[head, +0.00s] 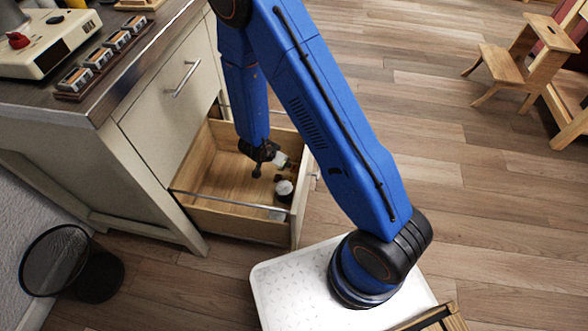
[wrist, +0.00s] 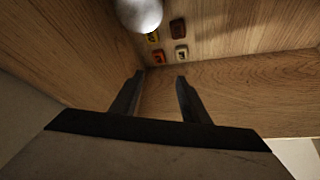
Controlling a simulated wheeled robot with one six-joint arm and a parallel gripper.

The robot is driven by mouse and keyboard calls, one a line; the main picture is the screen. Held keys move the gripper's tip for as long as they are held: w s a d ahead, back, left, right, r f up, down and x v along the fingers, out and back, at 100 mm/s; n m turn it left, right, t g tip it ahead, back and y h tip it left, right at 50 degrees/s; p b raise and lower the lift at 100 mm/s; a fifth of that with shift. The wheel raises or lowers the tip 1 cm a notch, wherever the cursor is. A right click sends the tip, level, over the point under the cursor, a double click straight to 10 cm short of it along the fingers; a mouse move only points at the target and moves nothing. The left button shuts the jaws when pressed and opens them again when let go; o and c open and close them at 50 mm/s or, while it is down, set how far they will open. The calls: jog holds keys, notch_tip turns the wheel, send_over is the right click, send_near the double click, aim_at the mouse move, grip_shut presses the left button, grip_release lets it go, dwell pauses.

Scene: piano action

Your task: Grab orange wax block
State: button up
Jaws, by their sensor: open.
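The orange wax block (wrist: 158,57) is a small reddish-orange piece with a pale mark, lying on the wooden drawer floor in the wrist view. It is just beyond my gripper (wrist: 160,77), whose two dark fingers are apart with nothing between them. A yellow block (wrist: 153,37), a dark brown block (wrist: 177,28) and a cream block (wrist: 181,52) lie close around it. In the head view my gripper (head: 257,170) reaches down into the open drawer (head: 218,179); I cannot make out the orange block there.
A round whitish object (wrist: 140,12) is beside the blocks, at the top of the wrist view. A white container (head: 284,190) stands in the drawer near its front. Drawer walls (wrist: 235,95) rise close around my gripper. The cabinet (head: 160,125) stands at the left.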

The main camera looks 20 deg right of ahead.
jog(key=x, duration=1)
jog(key=shift+x, duration=2.7)
jog(key=shift+d, duration=0.1)
jog(key=shift+c, duration=0.4)
jog(key=c, duration=0.9)
